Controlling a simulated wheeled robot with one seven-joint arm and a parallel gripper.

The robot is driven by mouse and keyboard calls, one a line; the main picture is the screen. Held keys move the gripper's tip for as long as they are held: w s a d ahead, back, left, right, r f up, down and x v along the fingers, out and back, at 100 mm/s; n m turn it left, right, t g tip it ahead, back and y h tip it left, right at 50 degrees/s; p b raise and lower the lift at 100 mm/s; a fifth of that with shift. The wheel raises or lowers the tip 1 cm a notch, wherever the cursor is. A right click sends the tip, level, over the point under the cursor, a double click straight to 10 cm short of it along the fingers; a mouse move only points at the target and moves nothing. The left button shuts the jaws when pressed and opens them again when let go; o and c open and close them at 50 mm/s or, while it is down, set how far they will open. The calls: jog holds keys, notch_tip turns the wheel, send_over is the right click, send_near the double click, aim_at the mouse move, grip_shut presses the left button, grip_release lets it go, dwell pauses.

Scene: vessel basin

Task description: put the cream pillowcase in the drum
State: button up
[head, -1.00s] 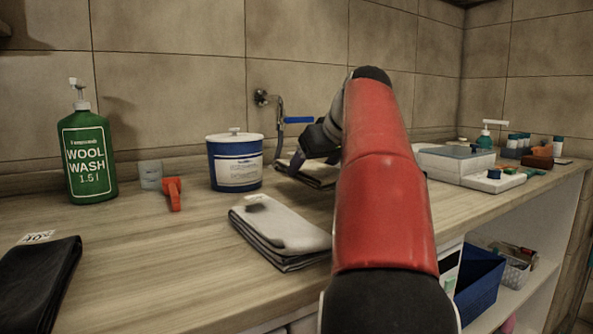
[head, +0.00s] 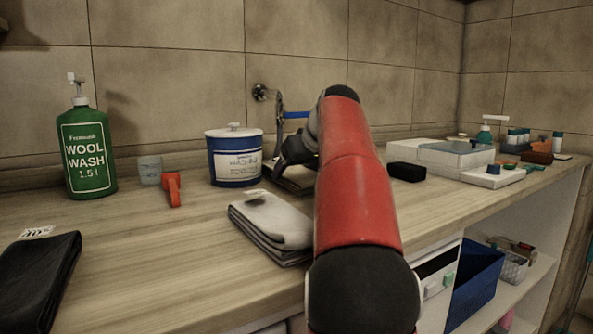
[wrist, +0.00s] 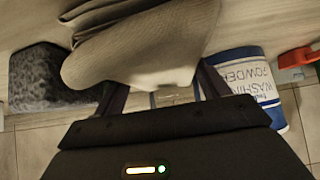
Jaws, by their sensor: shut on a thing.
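My gripper (head: 292,158) is at the back of the counter, beside the tap, and partly hidden by my red arm. It is shut on a folded cream cloth, the cream pillowcase (wrist: 150,45), which fills the upper middle of the wrist view between the dark fingers. In the head view only a small part of this cloth (head: 290,186) shows below the gripper, low over the counter; whether it touches the counter cannot be told. I cannot make out a drum in either view.
A washing powder tub (head: 235,158) stands just left of my gripper, and a black block (head: 406,172) to its right. A pale grey folded cloth (head: 270,222) lies in front. A green wool wash bottle (head: 86,155), orange scoop (head: 172,188) and black folded cloth (head: 40,275) are further left.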

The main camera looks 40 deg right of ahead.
jog(key=o, duration=1.2)
jog(key=shift+f, duration=0.1)
jog(key=shift+o, duration=0.2)
